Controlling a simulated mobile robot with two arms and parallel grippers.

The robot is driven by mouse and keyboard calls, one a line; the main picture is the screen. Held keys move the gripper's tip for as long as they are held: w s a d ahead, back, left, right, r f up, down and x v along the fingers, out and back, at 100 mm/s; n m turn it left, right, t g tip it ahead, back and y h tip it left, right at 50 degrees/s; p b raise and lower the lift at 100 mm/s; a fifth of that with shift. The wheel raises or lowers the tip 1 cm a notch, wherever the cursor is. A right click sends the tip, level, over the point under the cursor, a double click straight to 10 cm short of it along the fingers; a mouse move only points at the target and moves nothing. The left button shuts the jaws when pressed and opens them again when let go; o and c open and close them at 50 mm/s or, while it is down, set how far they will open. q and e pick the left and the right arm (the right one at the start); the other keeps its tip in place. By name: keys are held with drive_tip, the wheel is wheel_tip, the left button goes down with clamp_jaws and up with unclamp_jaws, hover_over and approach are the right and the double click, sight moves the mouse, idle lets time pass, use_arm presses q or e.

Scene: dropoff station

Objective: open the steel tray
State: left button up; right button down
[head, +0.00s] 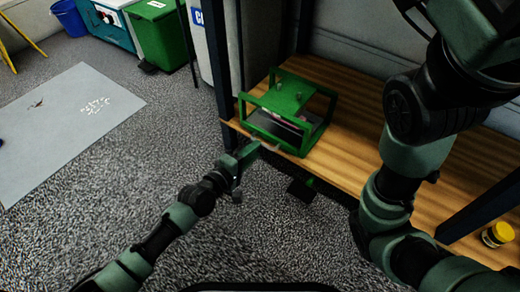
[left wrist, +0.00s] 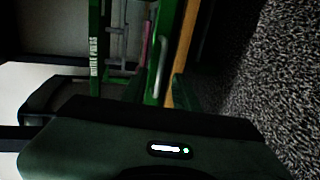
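A green open-frame press (head: 290,92) stands on a wooden shelf. A flat dark grey tray, which looks like the steel tray (head: 275,127), lies low inside it. In the left wrist view a pale metal bar handle (left wrist: 161,65) is on the green front, just beyond my fingers. My left gripper (head: 248,158) is at the shelf's front edge, just in front of the press's lower left corner. Contact with the handle cannot be told. My right gripper is out of view.
The wooden shelf (head: 365,160) has dark posts at its left and right. A yellow jar (head: 497,234) stands at the right. A green bin (head: 160,35) and a blue bucket (head: 69,17) are at the back left. The carpet (head: 120,190) at left is mostly clear.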

use_arm(q)
drive_tip(key=b+x, duration=0.1)
drive_tip(key=x, duration=0.2)
drive_tip(key=shift+w+d+f, duration=0.1)
drive_tip(key=shift+w+d, duration=0.1)
drive_tip(key=shift+w, duration=0.05)
clamp_jaws()
idle(1.3)
